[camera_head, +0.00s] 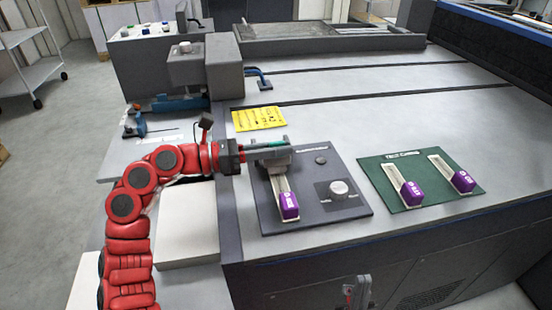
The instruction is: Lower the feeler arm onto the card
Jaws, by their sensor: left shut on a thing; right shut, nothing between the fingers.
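My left gripper (270,147) comes in from the left over a dark grey panel (310,222). It is shut on a slim greenish-grey bar, which looks like the feeler arm (280,142), at the panel's back left. The fingers hide much of the bar. I cannot tell whether the bar touches the card. My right gripper is not in view.
A round knob (339,188) and a small button (321,160) sit on the panel. A yellow sheet (258,118) lies behind my gripper. The bench top right of it is clear.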

